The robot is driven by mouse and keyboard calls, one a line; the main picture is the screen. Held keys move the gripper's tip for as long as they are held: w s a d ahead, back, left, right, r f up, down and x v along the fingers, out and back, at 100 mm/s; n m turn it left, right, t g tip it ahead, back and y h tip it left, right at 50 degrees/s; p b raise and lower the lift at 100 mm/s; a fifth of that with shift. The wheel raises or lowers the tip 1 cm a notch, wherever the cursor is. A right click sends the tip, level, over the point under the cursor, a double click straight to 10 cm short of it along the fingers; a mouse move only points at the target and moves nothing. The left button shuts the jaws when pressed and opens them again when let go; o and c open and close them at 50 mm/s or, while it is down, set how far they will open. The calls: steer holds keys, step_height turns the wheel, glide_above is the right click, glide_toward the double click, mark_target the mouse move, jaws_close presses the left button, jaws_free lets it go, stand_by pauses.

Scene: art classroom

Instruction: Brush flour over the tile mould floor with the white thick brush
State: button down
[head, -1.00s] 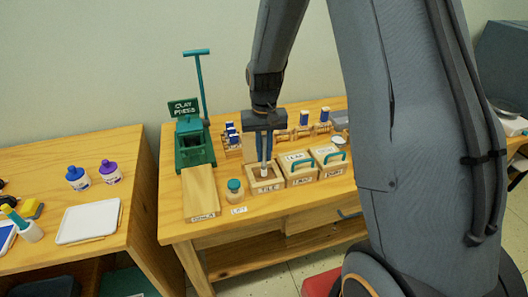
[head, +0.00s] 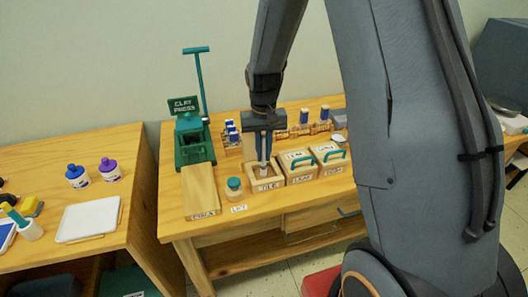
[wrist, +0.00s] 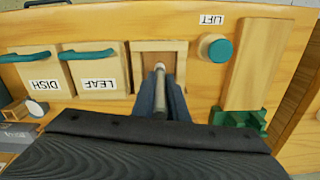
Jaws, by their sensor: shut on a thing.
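My gripper (head: 264,136) points down over the tile mould and is shut on the brush (head: 263,160), a pale, thin upright shape. In the wrist view my gripper (wrist: 161,100) holds the brush (wrist: 160,77), whose tip reaches over the mould's opening. No flour can be made out.
Lidded boxes LEAF (head: 299,174) and DISH (head: 333,166), with teal handles, stand right of the mould. The green clay press (head: 193,143) stands behind the board.

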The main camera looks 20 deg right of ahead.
steer(key=shift+a+p, duration=0.4)
steer(key=shift+a, duration=0.25)
steer(key=shift+s+d, duration=0.1)
steer(key=shift+d, duration=0.05)
stand_by(0.4)
steer(key=shift+d, duration=0.3)
steer(key=shift+d+p, duration=0.15)
steer(key=shift+p, duration=0.15)
steer(key=shift+d, duration=0.4)
steer(key=shift+d, duration=0.2)
steer(key=shift+d, duration=0.25)
steer(key=shift+a+p, duration=0.45)
steer(key=shift+a, duration=0.05)
